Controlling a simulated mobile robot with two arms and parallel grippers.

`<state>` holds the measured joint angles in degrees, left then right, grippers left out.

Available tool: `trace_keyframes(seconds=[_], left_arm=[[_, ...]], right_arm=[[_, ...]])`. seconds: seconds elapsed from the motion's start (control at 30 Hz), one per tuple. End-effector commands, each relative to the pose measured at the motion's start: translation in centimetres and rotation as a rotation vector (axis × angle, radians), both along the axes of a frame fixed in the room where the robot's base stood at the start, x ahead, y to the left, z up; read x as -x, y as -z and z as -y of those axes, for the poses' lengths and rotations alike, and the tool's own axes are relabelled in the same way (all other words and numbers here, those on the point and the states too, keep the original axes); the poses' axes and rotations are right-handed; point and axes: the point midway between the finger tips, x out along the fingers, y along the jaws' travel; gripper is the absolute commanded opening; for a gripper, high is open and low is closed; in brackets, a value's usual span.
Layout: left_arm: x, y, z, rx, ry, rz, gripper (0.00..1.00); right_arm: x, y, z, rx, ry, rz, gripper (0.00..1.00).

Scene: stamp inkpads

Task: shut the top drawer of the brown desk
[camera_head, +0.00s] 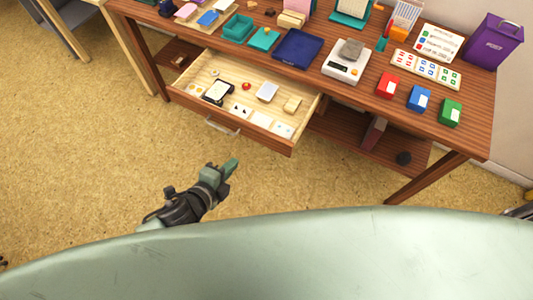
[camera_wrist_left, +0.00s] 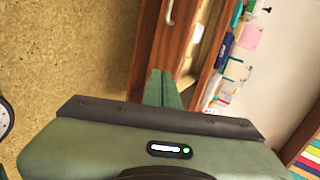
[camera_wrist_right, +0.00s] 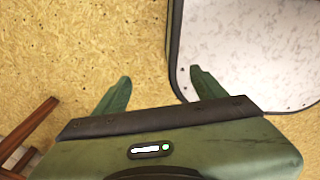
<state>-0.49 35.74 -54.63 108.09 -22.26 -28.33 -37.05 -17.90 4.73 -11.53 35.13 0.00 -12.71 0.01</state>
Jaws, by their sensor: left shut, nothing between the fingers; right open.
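The brown desk (camera_head: 345,93) stands at the back in the head view. Its top drawer (camera_head: 235,128) is pulled out, with small items inside, including a black-framed pad (camera_head: 218,92) and pale cards. A metal handle (camera_head: 222,127) is on the drawer front; a handle also shows in the left wrist view (camera_wrist_left: 170,12). My left gripper (camera_head: 234,164) is shut and empty, in front of and below the drawer front, apart from it in the head view. Its closed fingers (camera_wrist_left: 160,88) point toward the brown wood. My right gripper (camera_wrist_right: 158,88) is open and empty over the floor.
The desk top holds a blue tray (camera_head: 298,48), a scale (camera_head: 346,63), red (camera_head: 387,85), blue (camera_head: 418,99) and green (camera_head: 450,112) boxes, and a purple bin (camera_head: 494,42). A lower shelf (camera_head: 350,135) is under the desk. The floor (camera_head: 80,160) in front is clear.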

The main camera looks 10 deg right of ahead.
Motion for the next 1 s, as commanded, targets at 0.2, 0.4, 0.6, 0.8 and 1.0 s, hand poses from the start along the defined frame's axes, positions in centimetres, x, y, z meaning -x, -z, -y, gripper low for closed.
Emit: trace_keyframes(seconds=[0.2,0.4,0.6,0.8,1.0], left_arm=[[0.4,-1.5,1.5,-0.018,0.061,0.051,0.00],[-1.9,0.0,3.1,-0.016,0.058,0.049,0.00],[-4.9,2.2,5.3,-0.015,0.058,0.048,0.00],[-7.6,3.0,7.3,-0.014,0.059,0.049,0.00],[-9.1,3.2,8.4,-0.014,0.058,0.047,0.00]], right_arm=[[-1.5,0.2,-0.1,-0.002,0.000,0.021,0.71],[-2.3,0.0,-0.1,-0.003,0.001,0.034,0.71],[-2.1,0.1,-0.1,-0.003,0.002,0.030,0.71],[-1.5,-0.2,-0.2,-0.003,0.003,0.022,0.71],[-1.4,-0.4,-0.4,-0.006,0.004,0.020,0.71]])
